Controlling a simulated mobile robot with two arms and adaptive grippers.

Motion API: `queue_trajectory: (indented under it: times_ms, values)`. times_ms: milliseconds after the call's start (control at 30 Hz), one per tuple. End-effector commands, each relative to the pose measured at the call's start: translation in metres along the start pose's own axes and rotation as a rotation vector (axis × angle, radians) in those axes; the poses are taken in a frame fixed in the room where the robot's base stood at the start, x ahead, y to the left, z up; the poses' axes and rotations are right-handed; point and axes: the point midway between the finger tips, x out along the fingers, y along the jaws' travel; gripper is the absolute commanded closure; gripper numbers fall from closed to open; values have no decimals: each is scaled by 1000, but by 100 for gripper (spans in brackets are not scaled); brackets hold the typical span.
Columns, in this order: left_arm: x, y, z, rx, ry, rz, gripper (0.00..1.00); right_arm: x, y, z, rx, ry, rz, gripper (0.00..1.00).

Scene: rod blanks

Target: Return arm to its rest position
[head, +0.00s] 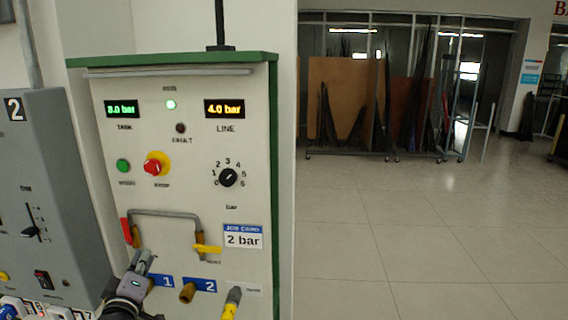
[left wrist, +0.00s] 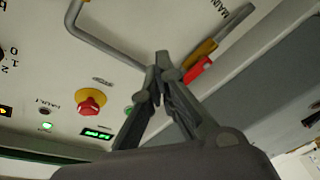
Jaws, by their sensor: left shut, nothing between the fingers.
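My left gripper (head: 146,256) is shut and empty, low in front of the white control panel (head: 195,120), beside the lower left end of the grey bent pipe (head: 165,211). In the left wrist view its closed fingertips (left wrist: 161,60) overlap the pipe's end near a red valve handle (left wrist: 198,70). I cannot tell whether they touch anything. In the head view the red handle (head: 126,231) stands upright and the yellow handle (head: 207,249) lies level. My right gripper is not in view.
The panel carries a red stop button (head: 155,167), a black knob (head: 228,177), lit displays and a "2 bar" job card (head: 243,237). A hose end (head: 232,300) hangs lower right. A grey box (head: 45,190) stands left. Open tiled floor (head: 430,240) lies right.

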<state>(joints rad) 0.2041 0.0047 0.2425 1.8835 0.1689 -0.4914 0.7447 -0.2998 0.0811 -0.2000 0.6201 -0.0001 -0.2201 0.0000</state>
Motion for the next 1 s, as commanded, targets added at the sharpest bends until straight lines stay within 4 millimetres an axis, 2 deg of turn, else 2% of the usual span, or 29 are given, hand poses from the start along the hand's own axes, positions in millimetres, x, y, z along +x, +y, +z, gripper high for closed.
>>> queue_trajectory:
  times_ms: [33, 100, 167, 200, 333, 400, 500, 800, 900, 1000]
  values:
    - [-23, -18, 30, 105, -95, -60, 100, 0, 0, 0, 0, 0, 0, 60]
    - [-55, -41, 66, 244, -229, -133, 100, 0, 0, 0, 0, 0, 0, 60]
    - [-87, -60, 95, 358, -346, -187, 100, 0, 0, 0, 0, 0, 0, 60]
    - [-110, -71, 112, 430, -426, -219, 100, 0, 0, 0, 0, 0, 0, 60]
    - [-188, -102, 154, 639, -679, -297, 100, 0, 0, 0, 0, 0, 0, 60]
    - [-225, -114, 168, 724, -794, -321, 100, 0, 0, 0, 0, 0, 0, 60]
    - [-270, -124, 180, 815, -930, -341, 100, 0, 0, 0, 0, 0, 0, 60]
    - [-375, -139, 192, 991, -1251, -358, 100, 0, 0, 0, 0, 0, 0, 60]
    - [-403, -142, 194, 1032, -1340, -355, 100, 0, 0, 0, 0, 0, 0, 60]
    - [-393, -162, 210, 1027, -1340, -361, 100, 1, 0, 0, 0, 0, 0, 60]
